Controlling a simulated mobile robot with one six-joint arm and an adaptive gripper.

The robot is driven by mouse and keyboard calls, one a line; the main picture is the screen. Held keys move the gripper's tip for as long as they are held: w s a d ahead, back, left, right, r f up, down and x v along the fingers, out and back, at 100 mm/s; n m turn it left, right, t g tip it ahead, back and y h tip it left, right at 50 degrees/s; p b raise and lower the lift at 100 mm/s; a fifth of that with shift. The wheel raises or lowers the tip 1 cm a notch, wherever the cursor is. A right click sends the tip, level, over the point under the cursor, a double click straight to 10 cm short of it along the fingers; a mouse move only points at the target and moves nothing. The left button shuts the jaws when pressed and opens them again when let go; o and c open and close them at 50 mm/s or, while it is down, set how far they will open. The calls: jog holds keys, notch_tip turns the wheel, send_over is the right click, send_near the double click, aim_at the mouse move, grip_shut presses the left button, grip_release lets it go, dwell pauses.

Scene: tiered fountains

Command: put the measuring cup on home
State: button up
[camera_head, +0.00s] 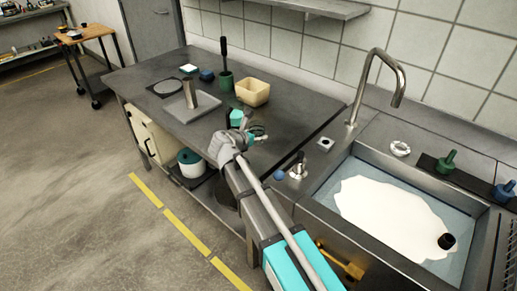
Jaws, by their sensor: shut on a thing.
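My gripper (256,132) is over the front right part of the dark worktop (140,82). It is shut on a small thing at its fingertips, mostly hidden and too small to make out. I cannot tell for certain that this is the measuring cup. A grey metal cylinder (188,94) stands at a grey square tray (180,110) on the worktop, to the left of my gripper. No place marked as home can be read here; a dark round mat (168,87) lies behind the tray.
Behind my gripper stand a beige bin (253,92), a green pot (225,82) with a black-handled tool, and a blue cup (207,75). A sink (335,172) with a tall faucet (388,56) is at right. The worktop's front left is clear.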

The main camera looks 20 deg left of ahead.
aim_at(256, 149)
jog(key=shift+w+a+f, duration=0.15)
jog(key=shift+w+f, duration=0.2)
jog(key=shift+f, duration=0.05)
jog(key=shift+w+a+f+b, duration=0.15)
jog(key=shift+w+f+b, duration=0.15)
jog(key=shift+f+b, duration=0.3)
jog(key=shift+w+f+b, duration=0.1)
jog(key=shift+f+b, duration=0.1)
jog(key=shift+b, duration=0.2)
jog(key=shift+f+b, duration=1.2)
jog(key=shift+f, duration=0.2)
jog(key=o, duration=1)
jog(key=shift+r, duration=0.1)
jog(key=shift+r, duration=0.15)
